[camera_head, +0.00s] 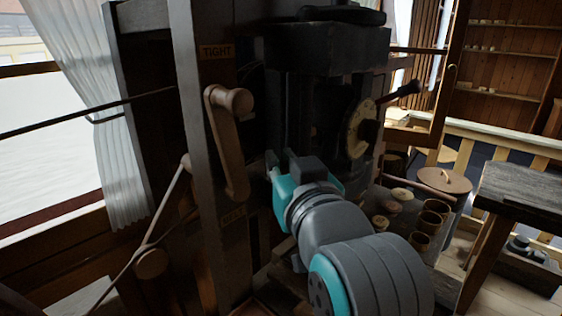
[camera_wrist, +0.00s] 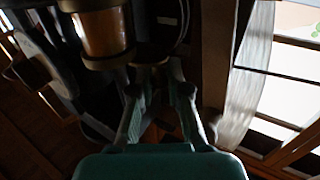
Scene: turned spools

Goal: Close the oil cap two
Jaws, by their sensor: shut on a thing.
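My gripper (camera_head: 281,165) is a teal and grey hand reaching into the dark machine in the head view. In the wrist view its two fingers (camera_wrist: 154,78) are closed on a small brass-coloured piece, which looks like an oil cap (camera_wrist: 151,60). The cap is dim and partly hidden by the fingertips, and I cannot tell whether it is open or closed. A copper-coloured cylinder (camera_wrist: 104,34) with a brass lower rim is just left of it. In the head view the machine post and my gripper hide the cap.
A wooden lever (camera_head: 227,150) on the dark post stands left of my gripper. A round brass dial (camera_head: 360,128) with a red-handled lever is at the right. Several wooden cups (camera_head: 421,241) and a dark table (camera_head: 522,190) are further right. Open space near the fingers is narrow.

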